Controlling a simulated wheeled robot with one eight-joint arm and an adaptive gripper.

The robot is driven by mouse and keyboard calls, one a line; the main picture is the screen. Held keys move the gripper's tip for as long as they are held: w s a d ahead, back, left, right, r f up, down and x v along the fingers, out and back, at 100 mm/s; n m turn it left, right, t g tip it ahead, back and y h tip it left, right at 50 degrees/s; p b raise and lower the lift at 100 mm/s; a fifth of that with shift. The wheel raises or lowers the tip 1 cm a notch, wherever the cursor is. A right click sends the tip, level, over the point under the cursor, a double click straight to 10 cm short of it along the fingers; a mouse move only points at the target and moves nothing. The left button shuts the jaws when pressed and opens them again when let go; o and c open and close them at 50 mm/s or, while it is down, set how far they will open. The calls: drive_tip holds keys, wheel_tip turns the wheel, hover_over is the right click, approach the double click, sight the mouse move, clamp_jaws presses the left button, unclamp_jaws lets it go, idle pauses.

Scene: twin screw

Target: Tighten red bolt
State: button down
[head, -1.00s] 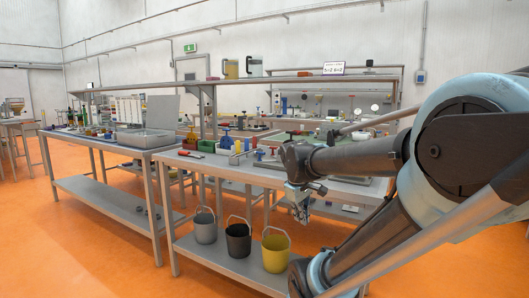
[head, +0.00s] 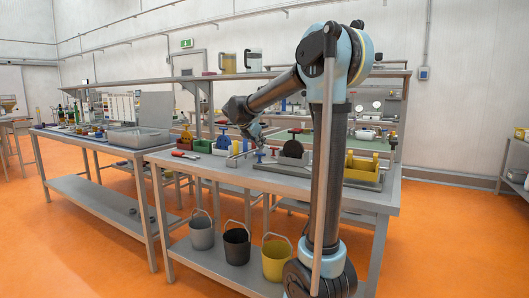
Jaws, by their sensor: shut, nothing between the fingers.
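My gripper (head: 260,142) hangs pointing down, just above and beside these two tops. It looks shut and empty, with a gap to the bolts that is too small to judge. The bolts' lower parts and threads are too small to make out.
Buckets (head: 237,245) sit on the lower shelf.

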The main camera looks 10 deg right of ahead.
drive_tip(key=shift+n+t, duration=0.3)
drive_tip(key=shift+n, duration=0.5)
drive_tip(key=w+d+f, duration=0.1)
drive_tip(key=w+f, duration=0.1)
drive_tip(key=w, duration=0.1)
drive_tip(key=w+d+f, duration=0.1)
drive_tip(key=w, duration=0.2)
drive_tip(key=w+d+f, duration=0.1)
drive_tip(key=w+f, duration=0.1)
drive_tip(key=w, duration=0.1)
drive_tip(key=shift+w+f, duration=0.2)
drive_tip(key=shift+f, duration=0.15)
